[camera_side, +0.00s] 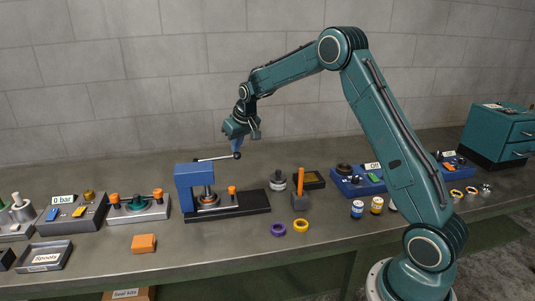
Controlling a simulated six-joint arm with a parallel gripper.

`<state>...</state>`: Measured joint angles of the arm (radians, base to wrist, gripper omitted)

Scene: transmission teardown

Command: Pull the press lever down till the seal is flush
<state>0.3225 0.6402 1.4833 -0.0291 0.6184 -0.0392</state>
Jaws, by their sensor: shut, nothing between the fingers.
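The blue press (187,188) stands on a black base (252,203) in the middle of the bench. Its lever (214,158) is a thin bar running out to the right from the press top, close to level, with a dark ball knob (237,155) at its end. Under the press sits a round metal part with an orange ring (208,199); the seal's seating is too small to tell. My gripper (237,146) is shut, pointing down just above the knob. I cannot tell whether it touches the knob.
An orange-handled mallet (300,182) and a metal part (278,182) stand right of the press. Purple (278,229) and yellow (302,225) rings lie in front. A fixture with orange knobs (138,208) stands left, and an orange block (144,243) lies in front.

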